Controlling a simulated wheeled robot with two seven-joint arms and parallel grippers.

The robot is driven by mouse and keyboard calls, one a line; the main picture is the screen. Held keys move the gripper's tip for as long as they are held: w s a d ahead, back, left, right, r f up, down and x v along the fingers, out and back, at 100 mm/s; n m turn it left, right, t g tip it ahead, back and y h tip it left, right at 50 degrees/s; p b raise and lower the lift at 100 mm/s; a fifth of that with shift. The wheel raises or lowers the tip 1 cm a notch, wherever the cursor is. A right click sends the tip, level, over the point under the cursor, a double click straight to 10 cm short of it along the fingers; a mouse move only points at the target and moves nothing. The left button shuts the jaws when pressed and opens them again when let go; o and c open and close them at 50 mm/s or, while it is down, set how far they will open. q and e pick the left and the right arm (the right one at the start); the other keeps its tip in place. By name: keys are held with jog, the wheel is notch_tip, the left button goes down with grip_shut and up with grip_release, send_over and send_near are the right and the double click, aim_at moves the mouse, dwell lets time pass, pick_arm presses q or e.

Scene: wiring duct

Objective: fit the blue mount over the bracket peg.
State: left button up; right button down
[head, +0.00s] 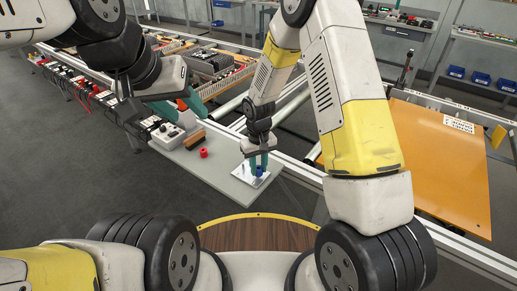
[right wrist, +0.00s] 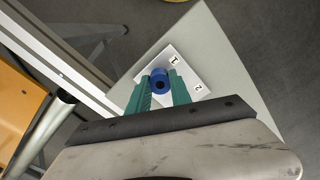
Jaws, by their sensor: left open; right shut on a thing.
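The blue mount (right wrist: 160,83) is a short blue ring-like piece with a dark hole in its middle. My right gripper (right wrist: 161,90) is shut on it, with one green finger on each side. In the head view the blue mount (head: 259,171) shows low between the fingers of the right gripper (head: 259,162), over a white plate (head: 247,179). The plate, marked 1 and 2 in the right wrist view (right wrist: 199,83), lies on the grey board. The bracket peg cannot be made out. My left gripper (head: 190,104) is open and empty, above the board's far left part.
A red round piece (head: 203,153) stands on the grey board (head: 215,171), left of the plate. A brown block (head: 194,140) and a light grey box (head: 167,136) are behind it. An orange panel (head: 440,160) lies to the right. The board's front edge is close to the plate.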

jog(key=shift+f, duration=0.75)
jog(key=c, duration=1.1)
grip_release()
jog(key=shift+r, duration=3.85)
